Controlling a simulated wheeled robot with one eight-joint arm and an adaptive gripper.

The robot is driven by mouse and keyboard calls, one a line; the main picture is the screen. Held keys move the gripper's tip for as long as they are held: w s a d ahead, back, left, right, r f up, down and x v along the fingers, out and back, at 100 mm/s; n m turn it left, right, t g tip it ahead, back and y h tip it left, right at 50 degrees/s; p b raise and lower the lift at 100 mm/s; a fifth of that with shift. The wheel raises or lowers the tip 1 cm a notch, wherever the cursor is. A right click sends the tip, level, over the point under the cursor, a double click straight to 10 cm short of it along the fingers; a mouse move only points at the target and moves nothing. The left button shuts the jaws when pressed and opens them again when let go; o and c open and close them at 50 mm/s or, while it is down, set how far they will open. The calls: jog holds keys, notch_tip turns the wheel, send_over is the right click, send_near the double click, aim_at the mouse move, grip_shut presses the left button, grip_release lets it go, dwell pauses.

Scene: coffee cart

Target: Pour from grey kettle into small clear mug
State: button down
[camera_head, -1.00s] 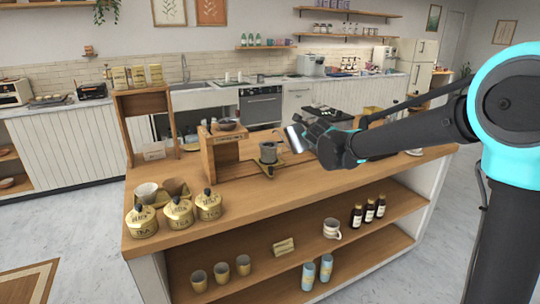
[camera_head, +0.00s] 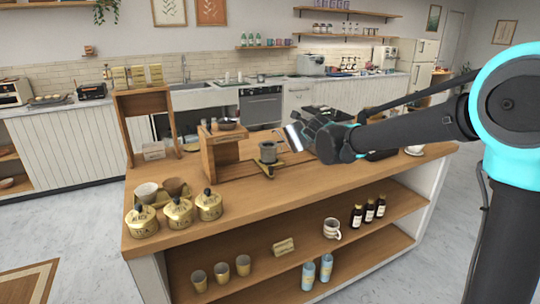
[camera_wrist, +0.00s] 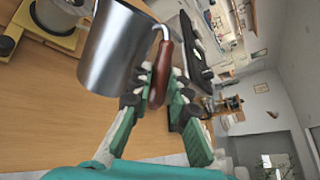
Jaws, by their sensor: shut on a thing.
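The grey kettle (camera_wrist: 112,50) is a smooth metal vessel with a red-brown handle, tilted in the wrist view. My gripper (camera_wrist: 158,88) is shut on its handle. In the head view the kettle (camera_head: 293,136) shows small and shiny at the tip of my gripper (camera_head: 306,134), above the counter and right of the scale stand. A small clear vessel (camera_wrist: 60,13), which looks like the clear mug, sits on a yellowish base at the top left of the wrist view, partly cut off. In the head view a greyish vessel (camera_head: 268,152) stands on that base. The kettle's inside is hidden.
A wooden stand (camera_head: 222,155) is close left of the vessel. Several gold tea tins (camera_head: 178,212) and two cups stand at the counter's left end. A dark tray or machine and a white cup (camera_head: 415,150) are to the right. The front counter strip is clear.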

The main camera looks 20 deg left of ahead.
jog(key=shift+r, duration=0.1)
dwell(0.3)
jog(key=shift+a+r, duration=0.15)
jog(key=shift+r, duration=0.2)
dwell(0.4)
jog(key=shift+a+r+n, duration=0.1)
jog(key=shift+r+n, duration=0.2)
jog(key=shift+f, duration=0.1)
dwell(1.1)
jog(key=shift+d+f+m, duration=0.2)
jog(key=shift+f, duration=0.3)
jog(key=shift+d+f+m, duration=0.2)
jog(key=shift+f, duration=0.25)
jog(key=shift+a+r, duration=0.2)
jog(key=shift+r, duration=0.2)
